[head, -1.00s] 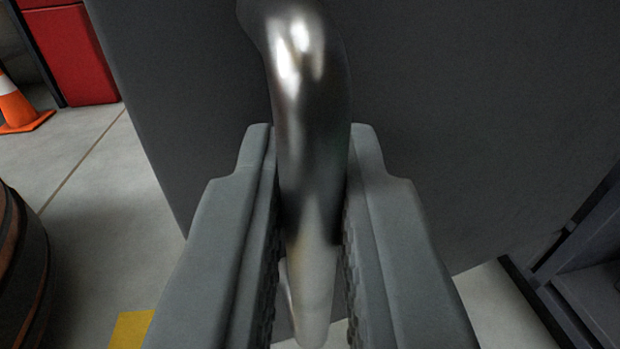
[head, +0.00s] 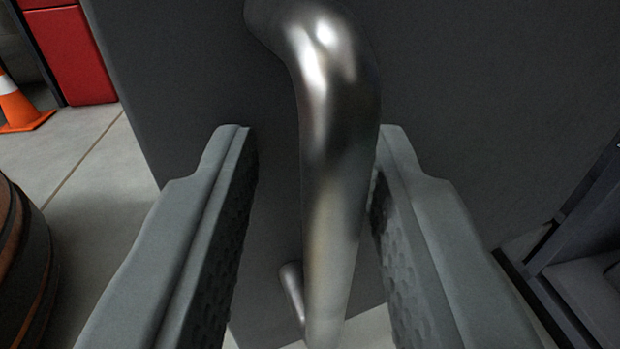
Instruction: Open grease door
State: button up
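The grease door (head: 480,110) is a dark grey panel that fills the middle and right of the head view. A shiny metal bar handle (head: 335,130) is fixed to it and runs down between my fingers. My gripper (head: 310,150) is open, with one finger on each side of the handle. The left finger stands clear of the handle with a wide gap. The right finger is close beside the handle; I cannot tell whether it touches.
A wooden barrel (head: 25,270) stands at the left edge. An orange cone (head: 18,105) and a red cabinet (head: 75,55) are at the upper left. Dark framework (head: 585,260) is at the lower right. Pale floor (head: 85,190) is clear between the barrel and the door.

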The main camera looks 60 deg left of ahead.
jog(key=v, duration=1.6)
jog(key=shift+s+d, duration=0.15)
jog(key=shift+d, duration=0.1)
